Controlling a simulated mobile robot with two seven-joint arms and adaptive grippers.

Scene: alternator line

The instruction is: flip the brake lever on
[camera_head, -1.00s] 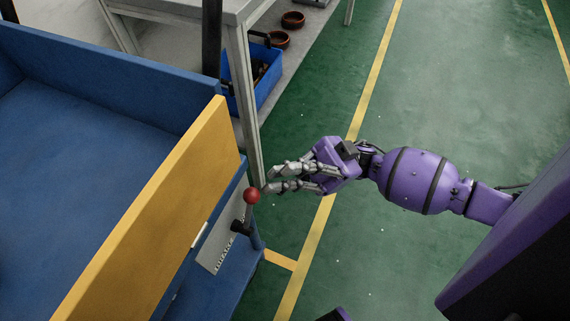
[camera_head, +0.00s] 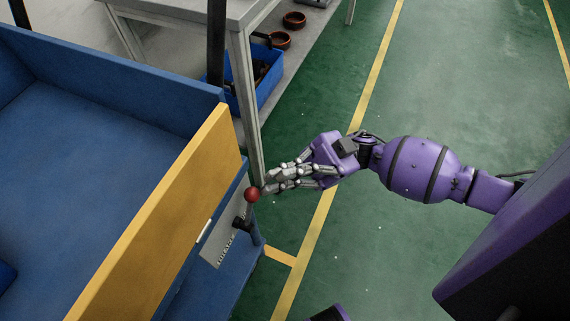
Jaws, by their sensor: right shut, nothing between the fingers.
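The brake lever (camera_head: 248,210) is a short rod with a red ball knob (camera_head: 252,194) on top and a dark pivot at its base. It stands at the near right corner of the blue cart, beside a pale label plate (camera_head: 218,240). My right gripper (camera_head: 266,183) comes in from the right, shut and empty. Its fingertips are right by the knob, on its upper right side; I cannot tell whether they touch it. My left gripper is not in view.
The blue cart (camera_head: 90,150) with a yellow side panel (camera_head: 160,215) fills the left. A grey table (camera_head: 246,100) stands behind it, with a blue bin (camera_head: 268,72) and reddish-brown rings (camera_head: 281,40) near it. Green floor with yellow lines is clear on the right.

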